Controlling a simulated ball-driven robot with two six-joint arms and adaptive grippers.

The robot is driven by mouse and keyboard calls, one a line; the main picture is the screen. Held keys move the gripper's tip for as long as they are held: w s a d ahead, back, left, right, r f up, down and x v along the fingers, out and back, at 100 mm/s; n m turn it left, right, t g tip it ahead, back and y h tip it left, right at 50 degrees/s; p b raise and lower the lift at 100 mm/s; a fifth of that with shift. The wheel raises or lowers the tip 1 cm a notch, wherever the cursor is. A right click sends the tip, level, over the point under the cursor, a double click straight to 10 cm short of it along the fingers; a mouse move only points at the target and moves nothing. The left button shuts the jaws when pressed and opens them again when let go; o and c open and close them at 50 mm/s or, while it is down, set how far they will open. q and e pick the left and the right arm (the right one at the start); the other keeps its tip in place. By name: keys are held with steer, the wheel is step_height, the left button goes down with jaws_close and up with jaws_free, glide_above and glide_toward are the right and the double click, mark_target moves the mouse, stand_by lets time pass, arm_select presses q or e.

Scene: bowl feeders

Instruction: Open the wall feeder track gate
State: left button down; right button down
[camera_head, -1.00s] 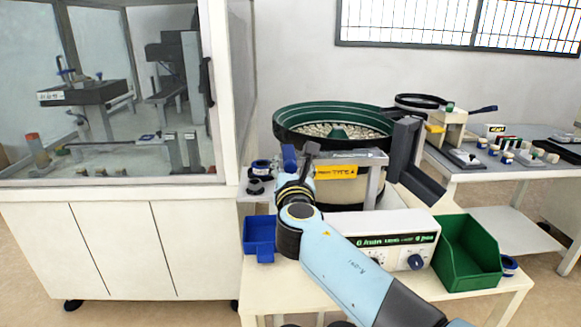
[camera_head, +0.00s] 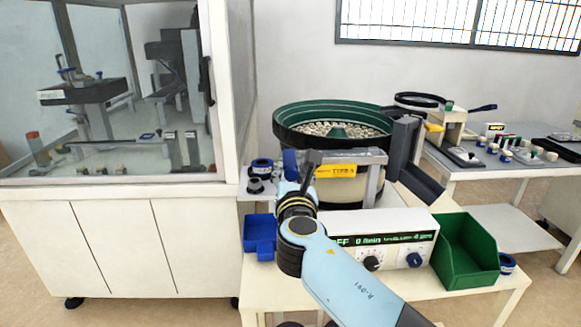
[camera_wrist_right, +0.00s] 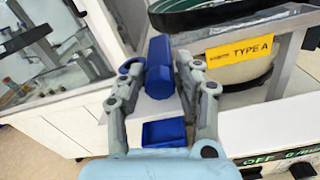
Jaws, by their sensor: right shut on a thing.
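The wall feeder is a green-rimmed bowl (camera_head: 290,130) full of small pale parts, with a metal track (camera_head: 350,157) along its front. A blue gate piece (camera_head: 290,160) stands at the track's left end. It also shows in the right wrist view as a blue block with a rounded part (camera_wrist_right: 161,62). My right gripper (camera_head: 303,170) is at this end of the track. In the wrist view its fingers (camera_wrist_right: 160,74) are on either side of the blue piece and closed on it. The gripper hides part of the gate in the head view. My left gripper is out of view.
A control box (camera_head: 395,228) with a lit display reading OFF stands on the cart below. A blue bin (camera_head: 259,247) is left of my right arm, and a green bin (camera_head: 466,262) is at the right. A glazed cabinet (camera_head: 240,120) stands close on the left.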

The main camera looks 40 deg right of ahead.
steer(key=c, duration=1)
jaws_free()
steer(key=shift+w, duration=0.15)
steer(key=v, duration=0.7)
steer(key=shift+s+a, duration=0.1)
steer(key=shift+s, duration=0.15)
